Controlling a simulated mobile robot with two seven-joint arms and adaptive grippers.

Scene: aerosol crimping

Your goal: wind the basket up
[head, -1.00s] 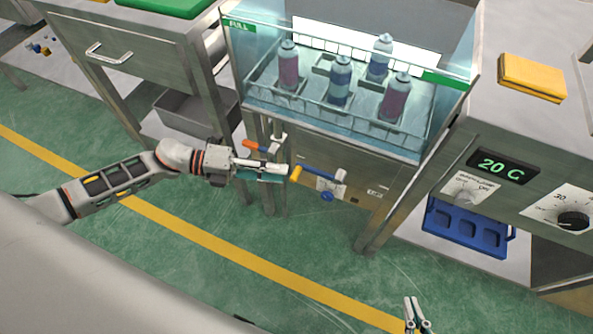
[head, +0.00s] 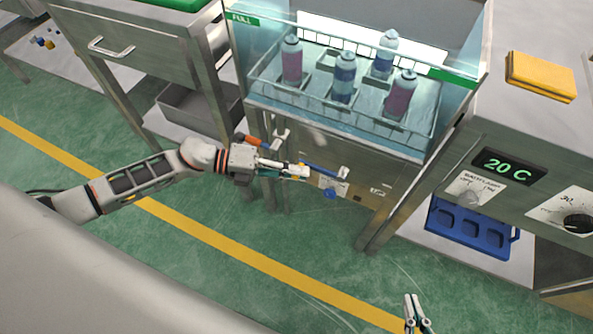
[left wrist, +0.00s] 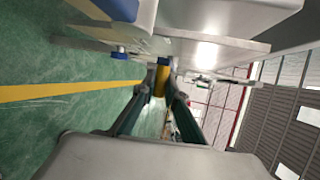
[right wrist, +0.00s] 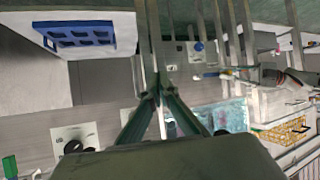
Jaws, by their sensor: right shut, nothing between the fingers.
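The basket (head: 322,117) is a wire frame holding several purple and blue cans upright inside the clear-walled tank. Its crank has a blue arm (head: 322,171) on the tank's front, pointing left from its pivot. The yellow crank handle shows between the fingers in the left wrist view (left wrist: 162,78). My left gripper (head: 302,171) is shut on this handle, which the fingers mostly hide in the head view. My right gripper (head: 411,298) is shut and empty, low in the head view and away from the tank; its fingertips meet in the right wrist view (right wrist: 156,93).
An orange-handled lever (head: 254,141) sits just above my left gripper. A blue knob (head: 330,194) is below the crank. A blue tray (head: 468,224) lies on the shelf right, under the 20 C display (head: 503,167). A yellow pad (head: 541,76) lies on the right counter.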

